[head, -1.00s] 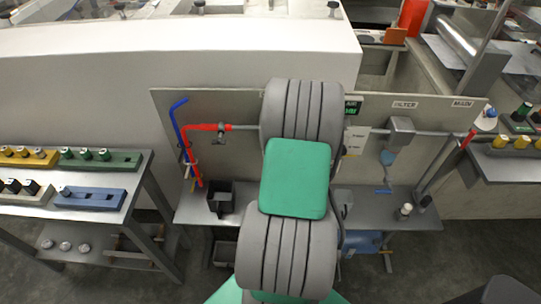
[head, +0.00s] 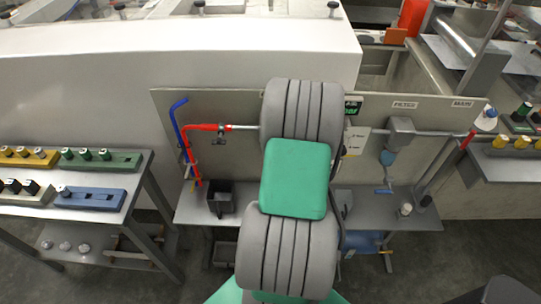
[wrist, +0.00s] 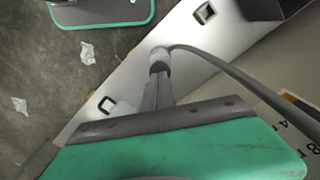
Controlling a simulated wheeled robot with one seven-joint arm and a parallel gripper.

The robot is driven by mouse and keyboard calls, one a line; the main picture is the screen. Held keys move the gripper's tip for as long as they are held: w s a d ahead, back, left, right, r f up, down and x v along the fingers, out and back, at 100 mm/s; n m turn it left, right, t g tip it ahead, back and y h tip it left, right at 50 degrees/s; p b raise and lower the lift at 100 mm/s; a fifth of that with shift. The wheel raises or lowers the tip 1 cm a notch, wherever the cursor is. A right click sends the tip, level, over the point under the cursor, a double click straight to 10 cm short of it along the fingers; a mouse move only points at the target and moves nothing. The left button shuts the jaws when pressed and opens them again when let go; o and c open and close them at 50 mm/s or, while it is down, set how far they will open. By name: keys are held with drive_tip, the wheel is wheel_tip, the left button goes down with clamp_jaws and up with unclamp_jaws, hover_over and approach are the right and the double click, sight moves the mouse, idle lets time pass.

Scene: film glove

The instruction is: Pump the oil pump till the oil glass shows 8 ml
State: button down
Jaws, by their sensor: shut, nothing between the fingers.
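My gripper (wrist: 158,82) is shut and empty in the wrist view. Its narrow fingertips are at a pale round cap (wrist: 160,55), which seems to be the top of the oil pump; whether they touch is unclear. A grey curved tube (wrist: 225,68) runs from the cap to the right. Part of a pale surface with black numerals (wrist: 302,132) shows at the lower right, and I cannot tell if it belongs to the oil glass. No oil level is readable. In the head view my arm hides my gripper and the pump.
In the head view, a steel shelf (head: 265,192) carries a dark open box (head: 221,197) and a pale knob (head: 405,209). A red pipe (head: 187,150) with a valve (head: 219,135) is on the back panel. A label card (head: 355,142) hangs beside my arm.

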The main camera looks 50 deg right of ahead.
drive_tip(key=shift+f, duration=0.1)
idle(0.3)
drive_tip(key=shift+f+b, duration=1.3)
drive_tip(key=shift+f, duration=0.3)
drive_tip(key=shift+r, duration=0.1)
drive_tip(key=shift+r+p, duration=1.35)
drive_tip(key=shift+r, duration=0.25)
drive_tip(key=shift+f, duration=0.1)
drive_tip(key=shift+f+b, duration=1.25)
drive_tip(key=shift+f, duration=0.35)
drive_tip(key=shift+r+p, duration=1.3)
drive_tip(key=shift+r, duration=0.4)
drive_tip(key=shift+f, duration=0.15)
